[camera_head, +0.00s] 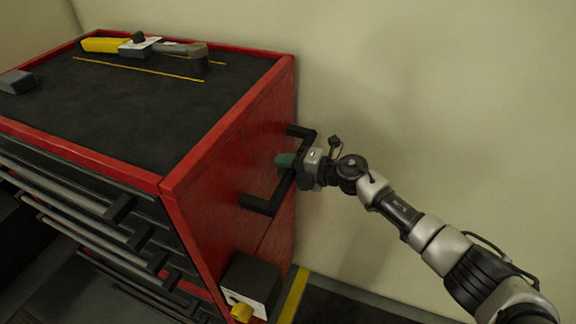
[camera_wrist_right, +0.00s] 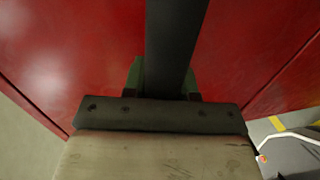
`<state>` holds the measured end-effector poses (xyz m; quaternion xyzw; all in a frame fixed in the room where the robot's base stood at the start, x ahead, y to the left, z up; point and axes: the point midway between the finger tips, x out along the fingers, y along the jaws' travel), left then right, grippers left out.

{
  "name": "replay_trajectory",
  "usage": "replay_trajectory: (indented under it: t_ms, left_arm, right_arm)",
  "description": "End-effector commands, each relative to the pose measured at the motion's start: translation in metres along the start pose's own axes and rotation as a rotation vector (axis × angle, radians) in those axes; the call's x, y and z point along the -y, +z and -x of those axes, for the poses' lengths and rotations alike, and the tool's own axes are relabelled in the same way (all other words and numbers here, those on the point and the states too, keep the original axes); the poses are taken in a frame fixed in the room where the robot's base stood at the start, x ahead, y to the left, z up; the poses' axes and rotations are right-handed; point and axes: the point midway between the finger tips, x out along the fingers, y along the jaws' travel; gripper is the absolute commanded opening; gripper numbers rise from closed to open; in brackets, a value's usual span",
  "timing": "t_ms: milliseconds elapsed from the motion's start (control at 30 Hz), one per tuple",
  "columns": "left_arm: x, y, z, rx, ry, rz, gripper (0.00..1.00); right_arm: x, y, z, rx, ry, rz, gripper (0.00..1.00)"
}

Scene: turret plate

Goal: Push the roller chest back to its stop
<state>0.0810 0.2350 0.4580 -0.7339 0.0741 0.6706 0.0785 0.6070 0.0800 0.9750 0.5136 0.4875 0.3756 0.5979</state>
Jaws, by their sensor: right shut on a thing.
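The red roller chest (camera_head: 235,150) stands at the left in the head view, its back close to the wall. A black push handle (camera_head: 263,205) sticks out from its right side panel. My right gripper (camera_head: 290,162) is shut on the handle's bar, near the bar's far end. In the right wrist view the dark bar (camera_wrist_right: 175,50) runs between the green fingertips of the gripper (camera_wrist_right: 165,80), with the red panel behind it. My left gripper is in neither view.
Tools with a yellow handle (camera_head: 100,45) and a grey block (camera_head: 18,82) lie on the black top. A black box with a yellow knob (camera_head: 250,285) is low on the side. A yellow line (camera_head: 293,295) marks the floor beside the chest. The pale wall (camera_head: 430,90) stands behind.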

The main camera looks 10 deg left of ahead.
Motion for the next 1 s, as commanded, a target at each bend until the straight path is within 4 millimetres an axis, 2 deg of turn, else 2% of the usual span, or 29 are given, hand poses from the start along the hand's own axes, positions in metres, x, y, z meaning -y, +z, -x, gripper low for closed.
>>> replay_trajectory:
  t_ms: [33, 167, 200, 367, 633, 733, 867, 1000]
  left_arm:
    - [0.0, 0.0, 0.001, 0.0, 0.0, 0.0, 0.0]
    - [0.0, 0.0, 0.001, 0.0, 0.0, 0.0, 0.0]
    - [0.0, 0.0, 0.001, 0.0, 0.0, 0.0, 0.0]
    - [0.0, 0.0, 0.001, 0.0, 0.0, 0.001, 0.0]
    - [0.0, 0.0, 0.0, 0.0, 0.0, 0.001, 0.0]
    - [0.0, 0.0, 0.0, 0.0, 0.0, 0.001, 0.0]
    - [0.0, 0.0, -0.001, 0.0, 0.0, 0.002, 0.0]
    - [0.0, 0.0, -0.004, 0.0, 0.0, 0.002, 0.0]
  right_arm:
    - [-0.007, 0.002, 0.0, 0.006, 0.011, 0.001, 0.0]
    - [-0.007, 0.002, 0.0, 0.007, 0.012, 0.001, 0.0]
    - [-0.007, 0.003, 0.0, 0.008, 0.012, 0.001, 0.29]
    - [-0.006, 0.002, 0.0, 0.007, 0.009, 0.002, 0.53]
    - [-0.003, 0.002, 0.001, 0.005, 0.004, 0.001, 0.53]
    - [-0.002, 0.002, 0.008, 0.006, 0.003, 0.002, 0.53]
    - [-0.001, 0.002, 0.029, 0.007, 0.002, 0.002, 0.53]
    - [-0.001, 0.002, 0.059, 0.007, 0.002, 0.003, 0.53]
